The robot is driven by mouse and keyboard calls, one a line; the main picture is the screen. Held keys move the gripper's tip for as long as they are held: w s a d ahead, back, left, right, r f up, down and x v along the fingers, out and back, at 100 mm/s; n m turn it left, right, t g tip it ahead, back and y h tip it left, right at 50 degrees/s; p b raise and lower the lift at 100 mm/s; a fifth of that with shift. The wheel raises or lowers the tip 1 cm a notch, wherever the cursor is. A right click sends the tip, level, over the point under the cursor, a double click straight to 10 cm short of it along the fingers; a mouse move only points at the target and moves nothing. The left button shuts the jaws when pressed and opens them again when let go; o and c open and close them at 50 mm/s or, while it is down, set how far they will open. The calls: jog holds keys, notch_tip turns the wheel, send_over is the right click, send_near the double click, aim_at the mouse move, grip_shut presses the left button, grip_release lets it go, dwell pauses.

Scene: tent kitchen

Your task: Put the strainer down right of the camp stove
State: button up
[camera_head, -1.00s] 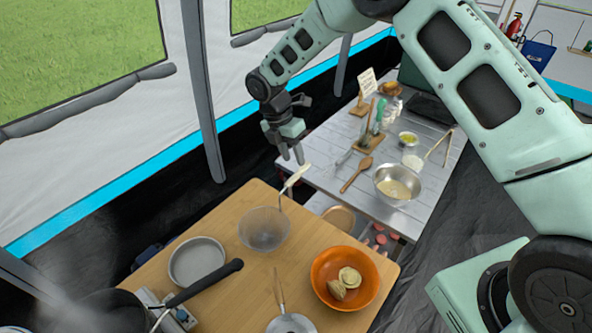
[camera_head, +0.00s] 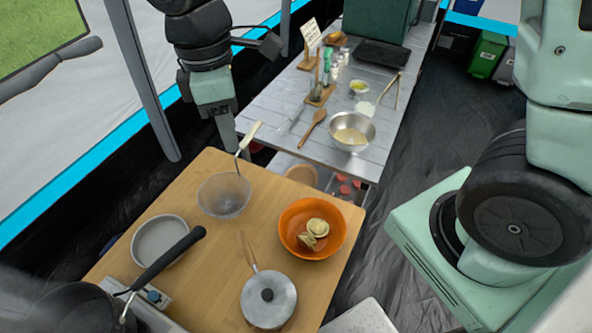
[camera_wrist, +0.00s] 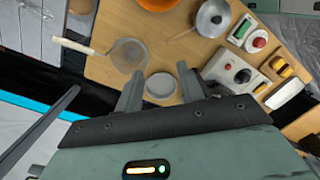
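The strainer (camera_head: 224,196), a mesh bowl with a pale handle, is on the wooden table, its handle pointing toward the back table. It also shows in the wrist view (camera_wrist: 128,53). The camp stove (camera_head: 152,295) is at the table's near left corner, mostly hidden by a dark frying pan (camera_head: 72,310). In the wrist view, a grey unit with a black knob (camera_wrist: 240,76) looks like the stove. My gripper (camera_head: 228,140) is above the table's far left side, near the strainer handle. In the wrist view its fingers (camera_wrist: 160,88) are apart with nothing held between them.
A grey round dish (camera_head: 160,241) sits between strainer and stove. An orange bowl (camera_head: 312,228) with food and a lidded silver pot (camera_head: 268,299) are to the right. The back table (camera_head: 290,145) holds a metal bowl (camera_head: 352,131), wooden spoon and bottles.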

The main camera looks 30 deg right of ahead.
jog(key=s+d+m, duration=0.2)
jog(key=s+m, duration=0.1)
jog(key=s, duration=0.4)
jog(key=s+d+m+t+y, duration=0.1)
jog(key=s+d+m, duration=0.1)
jog(key=s+m, duration=0.2)
jog(key=s, duration=0.3)
jog(key=shift+s+d, duration=0.15)
jog(key=shift+d, duration=0.05)
jog(key=shift+f, duration=0.2)
